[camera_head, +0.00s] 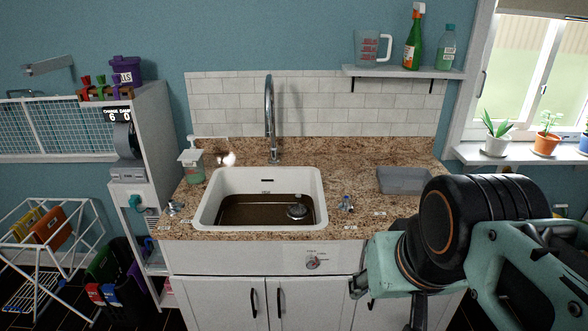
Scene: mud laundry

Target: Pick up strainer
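A small round metal strainer (297,210) sits in the white sink (314,180), right of the middle of its basin. The basin holds dark brown water, and the strainer's top shows above it; its lower part is hidden. My arm's teal and black links reach in from the right, in front of the counter.
A tall faucet (270,115) stands behind the sink. A soap dispenser (191,160) is at its left, a small metal valve (347,203) at its right. A grey tray (403,180) lies on the granite counter (340,153). A shelf (404,73) with bottles hangs above.

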